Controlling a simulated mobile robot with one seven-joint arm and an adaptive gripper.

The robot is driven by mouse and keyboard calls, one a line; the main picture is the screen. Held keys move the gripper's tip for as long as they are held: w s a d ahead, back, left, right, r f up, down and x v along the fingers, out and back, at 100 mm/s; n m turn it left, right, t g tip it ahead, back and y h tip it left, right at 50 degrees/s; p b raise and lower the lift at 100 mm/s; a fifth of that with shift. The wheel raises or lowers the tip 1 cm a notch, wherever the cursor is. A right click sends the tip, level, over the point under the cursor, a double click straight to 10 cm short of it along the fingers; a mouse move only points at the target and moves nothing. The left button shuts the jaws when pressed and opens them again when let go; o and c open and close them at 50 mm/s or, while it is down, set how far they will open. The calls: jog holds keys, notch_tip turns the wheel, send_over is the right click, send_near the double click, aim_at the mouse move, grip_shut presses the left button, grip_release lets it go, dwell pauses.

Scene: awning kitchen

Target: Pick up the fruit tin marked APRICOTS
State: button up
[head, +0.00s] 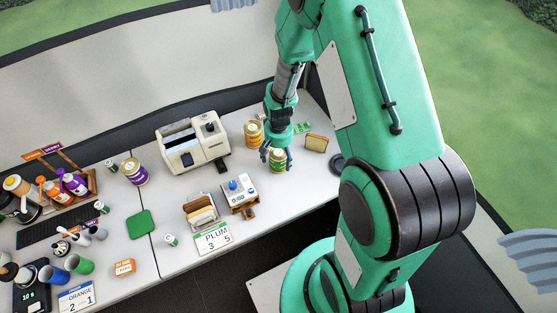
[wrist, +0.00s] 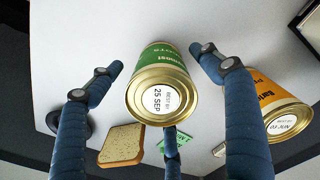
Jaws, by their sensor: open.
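A green-and-cream tin (wrist: 163,85) with a gold lid marked 25 SEP is in the wrist view. Its side lettering is upside down and too small to read surely, so I cannot confirm APRICOTS. It also shows in the head view (head: 277,161), on the counter. My gripper (head: 276,154) is right above it, fingers pointing down. In the wrist view my gripper (wrist: 165,68) is open, with blue fingers left and right of the tin and a third near its lid. No clear contact shows. An orange tin (wrist: 273,103) stands close on the right; in the head view it is behind-left (head: 253,134).
A bread slice (head: 316,143) and a green card (head: 303,127) lie right of the tins. A purple tin (head: 134,172) is farther left.

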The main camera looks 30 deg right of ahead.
jog(key=shift+f+b, duration=0.4)
jog(key=shift+f, duration=1.45)
jog(key=c, duration=1.7)
